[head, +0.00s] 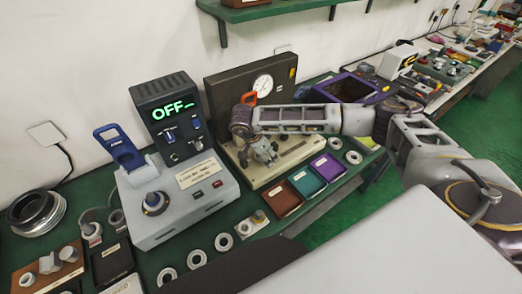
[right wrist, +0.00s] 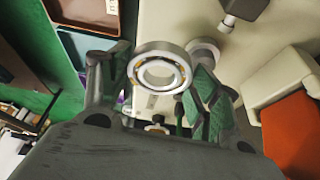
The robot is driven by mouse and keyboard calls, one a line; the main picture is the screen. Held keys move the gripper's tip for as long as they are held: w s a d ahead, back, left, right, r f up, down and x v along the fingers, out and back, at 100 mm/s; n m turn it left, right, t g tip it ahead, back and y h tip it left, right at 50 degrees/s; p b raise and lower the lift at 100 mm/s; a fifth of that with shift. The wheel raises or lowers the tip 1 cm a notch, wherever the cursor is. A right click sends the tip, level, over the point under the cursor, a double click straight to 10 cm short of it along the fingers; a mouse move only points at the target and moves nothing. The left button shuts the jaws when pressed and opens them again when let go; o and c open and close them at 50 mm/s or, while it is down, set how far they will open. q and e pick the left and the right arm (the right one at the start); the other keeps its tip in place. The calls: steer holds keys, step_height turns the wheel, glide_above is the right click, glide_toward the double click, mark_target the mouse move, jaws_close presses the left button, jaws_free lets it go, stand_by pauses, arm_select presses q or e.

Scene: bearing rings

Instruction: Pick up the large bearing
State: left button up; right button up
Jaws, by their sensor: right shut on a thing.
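My right gripper (head: 262,154) reaches in from the right in the head view, fingers pointing down over the beige base (head: 300,154) of the dial gauge machine. In the right wrist view its two green-padded fingers (right wrist: 155,95) are shut on a bearing ring (right wrist: 146,50), a grey metal ring with balls showing inside. The bearing sits between the fingertips, in front of the beige base. In the head view the bearing is hard to make out among the fingers. Whether it touches the base I cannot tell. My left gripper is not in view.
Several loose rings lie along the front edge, one of them here (head: 223,242). Brown (head: 281,198), teal (head: 306,182) and purple (head: 328,166) trays stand before the machine. A grey tester with an OFF display (head: 174,107) stands left. Large stacked rings (head: 35,212) lie far left.

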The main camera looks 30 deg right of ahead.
steer(key=s+d+b, duration=0.1)
steer(key=s+b, duration=0.1)
steer(key=s, duration=1)
steer(key=shift+s+d, duration=0.2)
steer(key=shift+d, duration=0.15)
